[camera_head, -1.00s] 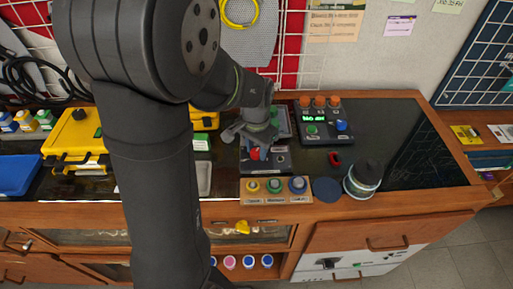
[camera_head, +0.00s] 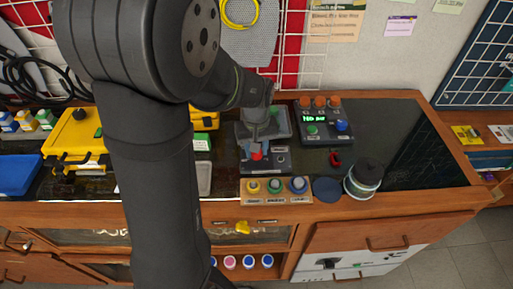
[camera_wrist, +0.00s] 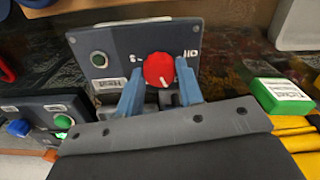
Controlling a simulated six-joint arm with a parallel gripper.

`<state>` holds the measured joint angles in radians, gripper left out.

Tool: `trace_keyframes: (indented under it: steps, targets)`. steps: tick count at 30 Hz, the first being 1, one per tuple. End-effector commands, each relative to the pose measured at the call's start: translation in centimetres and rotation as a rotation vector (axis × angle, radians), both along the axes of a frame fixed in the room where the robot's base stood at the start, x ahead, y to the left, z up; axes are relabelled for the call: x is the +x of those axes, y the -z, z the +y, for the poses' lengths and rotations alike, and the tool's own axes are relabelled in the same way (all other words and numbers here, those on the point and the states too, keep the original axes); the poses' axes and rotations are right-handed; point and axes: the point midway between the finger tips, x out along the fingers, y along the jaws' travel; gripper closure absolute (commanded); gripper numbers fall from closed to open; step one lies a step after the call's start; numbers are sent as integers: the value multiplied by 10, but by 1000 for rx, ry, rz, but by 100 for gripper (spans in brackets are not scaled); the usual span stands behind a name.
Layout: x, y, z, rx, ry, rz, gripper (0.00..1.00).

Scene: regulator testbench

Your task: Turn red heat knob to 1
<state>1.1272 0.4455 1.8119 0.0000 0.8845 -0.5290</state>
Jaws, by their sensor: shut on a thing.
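The red heat knob (camera_wrist: 158,70) is on the face of a dark grey unit (camera_wrist: 126,44) in the wrist view. A short white pointer line shows near its lower edge, and pale marks sit at its left and right, too blurred to read surely. My gripper (camera_wrist: 160,84) has its two blue fingers on either side of the knob, shut on it. In the head view the knob (camera_head: 257,155) shows just below my gripper (camera_head: 258,147), partly hidden by the fingers.
A second unit (camera_head: 323,122) with a green display, orange tops and a blue knob stands to the right. A wooden rack (camera_head: 276,190) of small jars is in front. A dark-lidded jar (camera_head: 363,178) stands at right, and a yellow case (camera_head: 74,138) at left.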

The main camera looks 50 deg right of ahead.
Motion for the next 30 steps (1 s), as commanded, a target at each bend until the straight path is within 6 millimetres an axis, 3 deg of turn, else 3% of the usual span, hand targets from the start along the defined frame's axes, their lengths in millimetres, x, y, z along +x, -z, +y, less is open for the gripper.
trace_keyframes:
  steps: [12, 29, 30]
  targets:
    - [0, 0, 0, 0, -197, 0, 89]
    - [0, 0, 0, -1, -228, 0, 89]
    - [0, 0, 0, -1, -227, 0, 62]
